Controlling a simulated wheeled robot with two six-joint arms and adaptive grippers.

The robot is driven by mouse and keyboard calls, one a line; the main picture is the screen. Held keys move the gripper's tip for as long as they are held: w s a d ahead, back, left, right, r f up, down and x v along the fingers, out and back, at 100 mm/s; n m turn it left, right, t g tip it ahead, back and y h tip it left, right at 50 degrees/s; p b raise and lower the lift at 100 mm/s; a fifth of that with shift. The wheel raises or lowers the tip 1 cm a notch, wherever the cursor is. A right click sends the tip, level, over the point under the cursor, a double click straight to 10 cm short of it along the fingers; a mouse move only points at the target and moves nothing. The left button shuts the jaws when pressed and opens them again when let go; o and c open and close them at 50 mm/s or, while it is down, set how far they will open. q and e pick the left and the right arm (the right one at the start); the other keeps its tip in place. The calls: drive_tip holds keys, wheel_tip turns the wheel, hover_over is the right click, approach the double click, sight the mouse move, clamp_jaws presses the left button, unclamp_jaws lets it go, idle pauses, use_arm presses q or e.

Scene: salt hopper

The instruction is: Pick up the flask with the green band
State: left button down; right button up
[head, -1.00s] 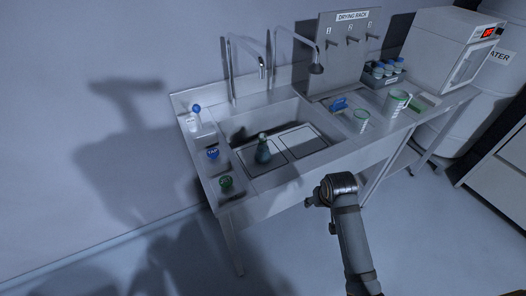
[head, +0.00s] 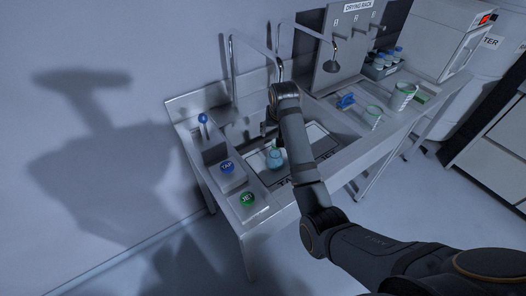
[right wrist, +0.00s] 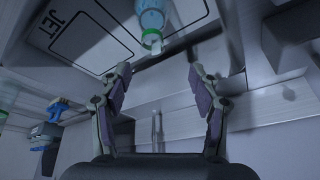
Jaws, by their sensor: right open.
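The flask (head: 275,160), pale blue, stands on a marked panel in the sink. In the right wrist view the flask (right wrist: 151,18) is at the top, partly cut off, with a green band (right wrist: 151,37) around its neck. My right gripper (right wrist: 160,75) is open and empty, and the flask lies just beyond its fingertips, not between them. In the head view my right gripper (head: 268,130) is above and beside the flask, partly hidden by its own arm. My left gripper is not in view.
Two taps hang over the sink (head: 170,103). Blue TAP (head: 227,167) and green JET (head: 247,199) buttons are on its left rim. A blue object (head: 345,101), beakers (head: 403,96) and a drying rack (head: 348,50) stand to the right.

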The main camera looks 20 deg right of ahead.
sight(275, 153)
drive_tip(key=f, duration=0.3)
drive_tip(key=w+d+f+p, duration=0.1)
drive_tip(key=shift+d+f, duration=0.1)
drive_tip(key=shift+f, duration=0.15)
drive_tip(key=shift+w+f, duration=0.25)
drive_tip(key=shift+f, duration=0.05)
drive_tip(key=shift+w+d+f+p, duration=0.1)
drive_tip(key=shift+d+f+p, duration=0.05)
drive_tip(key=shift+f+p, duration=0.35)
drive_tip(key=x, duration=0.2)
drive_tip(key=shift+w+d+f, duration=0.1)
drive_tip(key=shift+w+f, duration=0.05)
drive_tip(key=shift+f, duration=0.15)
drive_tip(key=shift+w+f, duration=0.15)
drive_tip(key=shift+f, duration=0.25)
drive_tip(key=c, duration=0.6)
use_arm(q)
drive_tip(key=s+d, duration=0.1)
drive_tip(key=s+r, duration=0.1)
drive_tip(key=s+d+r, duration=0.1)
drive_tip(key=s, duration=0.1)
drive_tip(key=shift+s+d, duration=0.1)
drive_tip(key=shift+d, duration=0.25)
use_arm(e)
clamp_jaws()
